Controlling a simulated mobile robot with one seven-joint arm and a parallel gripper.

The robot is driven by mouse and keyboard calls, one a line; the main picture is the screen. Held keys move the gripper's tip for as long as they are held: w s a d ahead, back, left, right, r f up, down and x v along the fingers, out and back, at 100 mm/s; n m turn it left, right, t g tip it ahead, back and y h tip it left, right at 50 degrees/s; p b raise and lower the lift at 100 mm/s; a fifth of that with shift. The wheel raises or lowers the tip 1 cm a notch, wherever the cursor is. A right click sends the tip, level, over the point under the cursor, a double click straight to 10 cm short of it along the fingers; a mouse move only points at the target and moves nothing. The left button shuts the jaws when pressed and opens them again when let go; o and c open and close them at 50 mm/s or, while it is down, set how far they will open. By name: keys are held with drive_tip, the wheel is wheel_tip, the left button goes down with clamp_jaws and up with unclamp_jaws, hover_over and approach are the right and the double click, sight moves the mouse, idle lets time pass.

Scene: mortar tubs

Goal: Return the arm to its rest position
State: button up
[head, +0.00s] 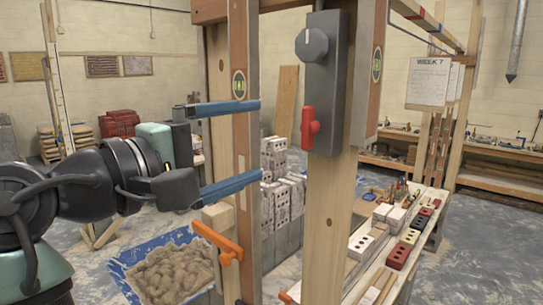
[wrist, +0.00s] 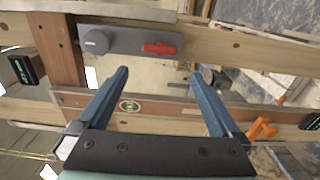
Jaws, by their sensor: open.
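My gripper (head: 232,148) is at the left of the head view, on my dark arm reaching in from the left edge. Its two blue fingers are wide apart with nothing between them. The upper and lower fingertips reach the brown spirit level on the wooden frame; I cannot tell whether they touch it. In the wrist view my gripper (wrist: 160,88) also shows open, its fingers spread in front of the frame. A grey switch box (head: 325,85) with a round knob and a red lever (head: 308,128) hangs on the post. It also shows in the wrist view (wrist: 125,40).
Wooden posts (head: 327,225) stand close to my gripper. An orange clamp (head: 220,240) sticks out below it. Stacked grey blocks (head: 285,200) stand behind the posts. A bench (head: 405,255) with bricks is at right.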

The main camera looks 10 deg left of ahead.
drive_tip(key=shift+v, duration=0.95)
drive_tip(key=w+d+f+m+t+y+b, duration=0.1)
drive_tip(key=d+f+m+t+y+b, duration=0.25)
drive_tip(key=t+y+b, duration=0.2)
drive_tip(key=s+d+r+m+t+y+b, duration=0.1)
drive_tip(key=s+d+m+t+y+b, duration=0.1)
drive_tip(key=s, duration=0.4)
drive_tip(key=s+d+r+m+t+y+b, duration=0.2)
drive_tip(key=s+d+m+t+y, duration=0.1)
drive_tip(key=s+m+t, duration=0.2)
drive_tip(key=shift+s+d+r+b, duration=0.25)
drive_tip(key=shift+s+r+b, duration=0.05)
drive_tip(key=shift+s, duration=0.8)
